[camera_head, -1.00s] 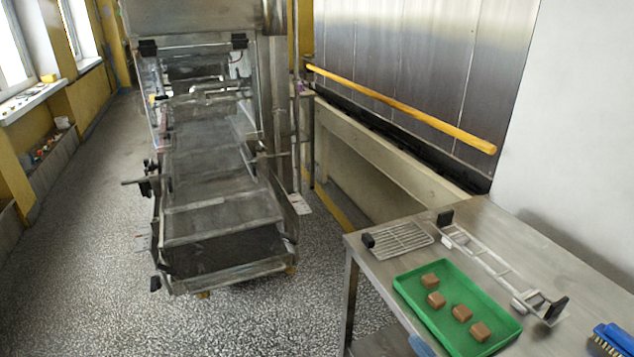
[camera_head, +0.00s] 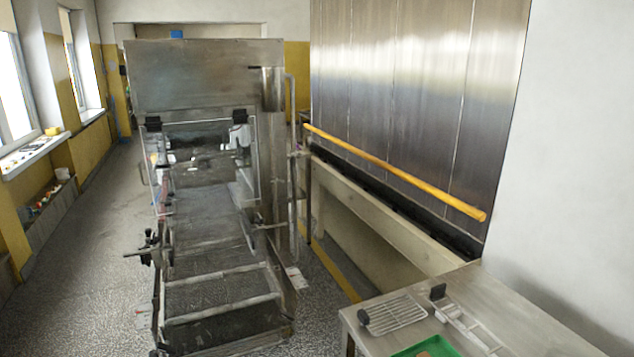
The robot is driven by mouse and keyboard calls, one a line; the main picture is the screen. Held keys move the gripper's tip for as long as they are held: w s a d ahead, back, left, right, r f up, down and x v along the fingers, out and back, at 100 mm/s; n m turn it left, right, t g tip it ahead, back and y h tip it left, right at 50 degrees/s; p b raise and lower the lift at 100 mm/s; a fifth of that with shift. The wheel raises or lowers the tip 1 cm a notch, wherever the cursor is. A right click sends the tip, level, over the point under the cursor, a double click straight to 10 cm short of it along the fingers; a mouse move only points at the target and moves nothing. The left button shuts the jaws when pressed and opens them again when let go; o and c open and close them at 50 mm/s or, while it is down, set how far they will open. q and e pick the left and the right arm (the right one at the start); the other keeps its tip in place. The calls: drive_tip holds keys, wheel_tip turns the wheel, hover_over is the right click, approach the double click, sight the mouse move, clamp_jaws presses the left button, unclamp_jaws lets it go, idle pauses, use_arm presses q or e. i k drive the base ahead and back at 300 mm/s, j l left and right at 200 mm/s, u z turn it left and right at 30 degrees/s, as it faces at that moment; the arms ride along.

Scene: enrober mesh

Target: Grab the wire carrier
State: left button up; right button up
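On the steel table (camera_head: 530,318) at the lower right lies a flat wire rack (camera_head: 397,311) with parallel bars and a black end piece. Right beside it lies a ladder-like metal frame (camera_head: 470,328) with a black block at its far end; its near end is cut off by the bottom edge. I cannot tell for sure which of the two is the wire carrier. Neither of my grippers is in view.
A large steel enrober (camera_head: 210,75) with a mesh belt (camera_head: 210,215) stands left of centre. A green tray (camera_head: 400,353) shows at the bottom edge. A yellow rail (camera_head: 395,172) runs along the right wall. The floor left of the enrober is clear.

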sight(362, 314)
drive_tip(key=i+j, duration=0.2)
drive_tip(key=i+j+z, duration=0.3)
drive_tip(key=j, duration=0.35)
drive_tip(key=i+j+z, duration=0.15)
drive_tip(key=i+j, duration=0.1)
drive_tip(key=j, duration=0.1)
